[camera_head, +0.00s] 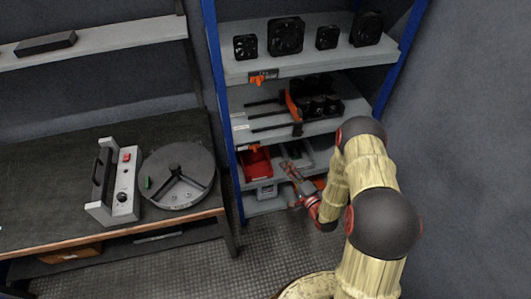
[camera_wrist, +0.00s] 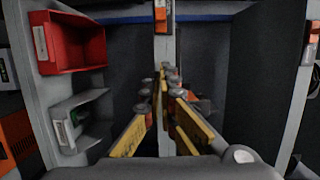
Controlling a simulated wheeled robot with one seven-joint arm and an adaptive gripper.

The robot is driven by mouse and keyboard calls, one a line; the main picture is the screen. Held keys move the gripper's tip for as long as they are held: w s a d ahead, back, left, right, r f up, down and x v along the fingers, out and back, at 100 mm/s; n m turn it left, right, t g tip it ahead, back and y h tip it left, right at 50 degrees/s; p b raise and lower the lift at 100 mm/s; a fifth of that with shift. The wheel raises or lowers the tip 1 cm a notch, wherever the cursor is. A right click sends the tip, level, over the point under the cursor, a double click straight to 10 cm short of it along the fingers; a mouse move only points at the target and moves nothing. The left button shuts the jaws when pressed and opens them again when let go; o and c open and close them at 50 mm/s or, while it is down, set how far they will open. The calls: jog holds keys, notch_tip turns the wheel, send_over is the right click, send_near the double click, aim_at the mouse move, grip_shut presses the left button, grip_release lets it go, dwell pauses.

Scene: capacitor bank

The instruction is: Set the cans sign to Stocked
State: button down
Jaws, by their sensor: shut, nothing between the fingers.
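I cannot read which belongs to the cans. Dark cylindrical cans (camera_head: 318,105) stand on the middle shelf. My gripper (camera_head: 287,167) is shut and empty in front of the lower shelf bins. In the wrist view its fingers (camera_wrist: 160,82) are closed together.
A red bin (camera_head: 257,163) is left of my gripper; it also shows in the wrist view (camera_wrist: 75,42), with a grey bin (camera_wrist: 82,122) below it. Black fans (camera_head: 286,35) stand on the upper shelf. A blue post (camera_head: 222,110) and workbench (camera_head: 50,165) are left.

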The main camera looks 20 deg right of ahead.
aim_at(255, 149)
jog(key=shift+w, duration=0.1)
dwell(0.3)
jog(key=w+a+b, duration=0.3)
jog(key=w+a, duration=0.3)
jog(key=w, duration=0.3)
jog(key=shift+w+a, duration=0.2)
jog(key=shift+w, duration=0.05)
jog(key=shift+a+b, duration=0.35)
jog(key=shift+a, duration=2.45)
jog(key=shift+d, duration=0.1)
